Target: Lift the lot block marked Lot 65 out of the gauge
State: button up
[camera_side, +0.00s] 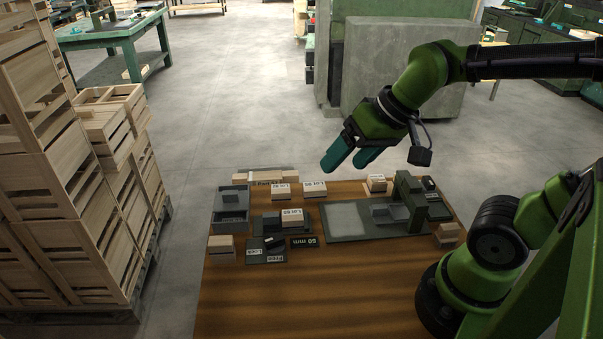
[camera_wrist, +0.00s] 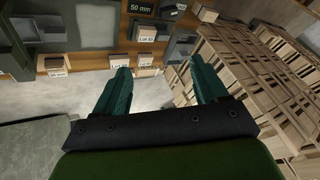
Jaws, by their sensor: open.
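The block that seems to be Lot 65 (camera_side: 292,220) is a pale wooden block with a white label. It sits in a dark grey gauge (camera_side: 267,226) left of the table's middle, beside the 50 mm plate (camera_side: 304,243). In the wrist view the block (camera_wrist: 147,32) shows near the top; its label is too small to read surely. My gripper (camera_side: 346,164) has two teal fingers, apart and empty, raised well above and behind the table's rear edge. In the wrist view its fingers (camera_wrist: 158,66) point toward the table, clear of the block.
Other labelled blocks (camera_side: 281,190) (camera_side: 315,189) stand behind the gauge, and one (camera_side: 376,183) is farther right. A grey plate (camera_side: 347,222) with a green upright (camera_side: 409,200) stands at right. Grey bins (camera_side: 231,206) are at left. Stacked crates (camera_side: 75,190) rise left of the table.

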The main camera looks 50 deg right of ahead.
jog(key=w+f+n+g+h, duration=0.1)
jog(key=w+f+n+g, duration=0.1)
jog(key=w+n, duration=0.3)
jog(key=w+f+n+g, duration=0.2)
jog(key=w+f+g, duration=0.1)
jog(key=w, duration=0.3)
jog(key=n+h, duration=0.1)
jog(key=n, duration=0.5)
send_over(292, 215)
jog(key=shift+g, duration=0.4)
jog(key=f, duration=1.1)
jog(key=shift+w, duration=0.25)
jog(key=shift+s+f, duration=0.15)
jog(key=shift+f, duration=1.2)
jog(key=shift+s+f, duration=0.1)
jog(key=shift+f, duration=1.25)
jog(key=shift+c, duration=0.3)
jog(key=c, duration=1.1)
jog(key=shift+c, duration=0.2)
jog(key=shift+r, duration=0.15)
